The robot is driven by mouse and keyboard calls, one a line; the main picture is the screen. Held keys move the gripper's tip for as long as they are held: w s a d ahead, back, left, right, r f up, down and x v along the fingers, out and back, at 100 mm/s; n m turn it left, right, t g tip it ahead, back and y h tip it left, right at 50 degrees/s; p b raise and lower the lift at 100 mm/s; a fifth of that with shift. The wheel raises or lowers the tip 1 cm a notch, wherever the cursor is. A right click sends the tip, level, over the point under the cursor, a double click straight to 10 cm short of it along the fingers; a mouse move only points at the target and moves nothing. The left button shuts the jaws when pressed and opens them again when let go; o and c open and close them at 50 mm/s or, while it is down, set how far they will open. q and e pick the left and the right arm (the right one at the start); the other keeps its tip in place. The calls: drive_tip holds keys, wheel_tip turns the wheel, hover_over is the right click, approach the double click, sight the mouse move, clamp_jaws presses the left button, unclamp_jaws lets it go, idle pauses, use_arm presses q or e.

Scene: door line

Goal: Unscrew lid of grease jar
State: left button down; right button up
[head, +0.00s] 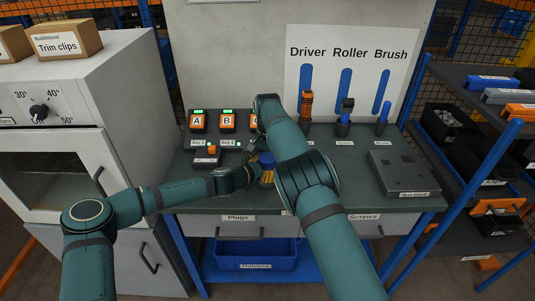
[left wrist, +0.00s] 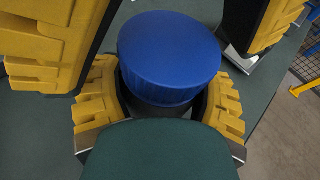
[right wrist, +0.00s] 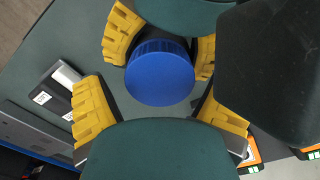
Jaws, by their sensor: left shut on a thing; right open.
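The grease jar has a ribbed blue lid (left wrist: 170,50) and a dark body (left wrist: 160,108). It stands upright on the dark green bench top, partly hidden by my arms in the head view. My left gripper (left wrist: 163,112) is shut on the jar body, its yellow fingers on both sides below the lid. My right gripper (right wrist: 160,115) is open above, with its yellow fingers apart on either side of the blue lid. In the right wrist view a gap shows between those fingers and the lid. The lid is on the jar.
A tool rack holds an orange-handled driver (head: 306,104) and other tools. A grey box (head: 398,172) sits at the right. A white oven-like cabinet (head: 100,100) stands left.

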drive_tip(key=c, duration=1.3)
drive_tip(key=shift+n, duration=1.5)
drive_tip(key=o, duration=1.3)
drive_tip(key=shift+r, duration=0.1)
